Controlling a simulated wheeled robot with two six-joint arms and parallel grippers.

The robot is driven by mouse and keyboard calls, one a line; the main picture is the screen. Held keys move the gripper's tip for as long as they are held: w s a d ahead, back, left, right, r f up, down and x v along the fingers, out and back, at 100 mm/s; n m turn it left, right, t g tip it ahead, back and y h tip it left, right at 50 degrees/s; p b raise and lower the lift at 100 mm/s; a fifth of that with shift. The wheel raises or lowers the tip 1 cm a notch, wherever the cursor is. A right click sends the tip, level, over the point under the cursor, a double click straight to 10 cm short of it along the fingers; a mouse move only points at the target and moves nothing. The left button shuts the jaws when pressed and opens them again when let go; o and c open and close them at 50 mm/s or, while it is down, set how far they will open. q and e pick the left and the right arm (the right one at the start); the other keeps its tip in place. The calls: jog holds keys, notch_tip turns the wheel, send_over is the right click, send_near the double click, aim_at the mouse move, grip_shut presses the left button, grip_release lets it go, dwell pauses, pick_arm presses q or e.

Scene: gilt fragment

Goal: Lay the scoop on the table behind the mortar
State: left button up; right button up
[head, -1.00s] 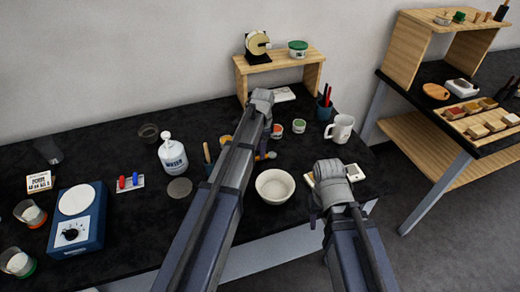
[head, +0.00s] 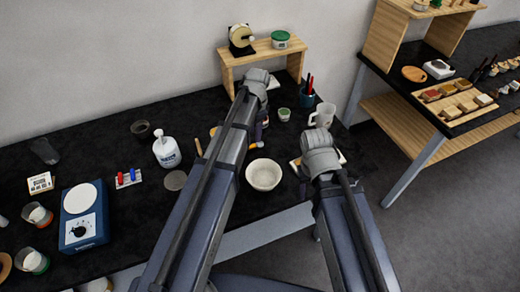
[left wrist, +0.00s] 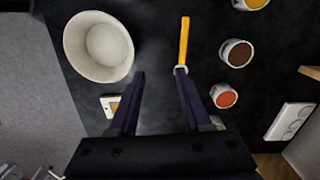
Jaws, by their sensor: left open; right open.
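The white mortar (head: 263,174) stands on the black table, right of my left arm; it also shows at upper left in the left wrist view (left wrist: 98,46). A yellow-handled tool (left wrist: 184,42), apparently the scoop, lies on the table there, its pale end by the right fingertip. In the head view my left arm seems to cover it. My left gripper (left wrist: 160,75) is open and empty, pointing down beside the mortar, and I cannot tell whether a finger touches the tool. My right gripper (head: 304,182) is open, right of the mortar, its jaws mostly hidden by my wrist.
Paint pots, brown (left wrist: 237,53) and red (left wrist: 224,96), stand beside the left gripper. A white mug (head: 322,116) and a pen cup (head: 306,96) stand at right. A wooden riser (head: 266,55) stands behind.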

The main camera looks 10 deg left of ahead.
pick_arm(q)
jog(key=s+d+n, duration=0.3)
jog(key=s+d, duration=0.2)
jog(key=s, duration=0.5)
jog(key=s+d+n, duration=0.3)
jog(key=s+d, duration=0.1)
jog(key=s, duration=0.7)
jog(key=shift+d+y, duration=0.3)
jog(key=shift+d, duration=0.05)
jog(key=shift+w+r, duration=0.1)
jog(key=shift+f+b, duration=1)
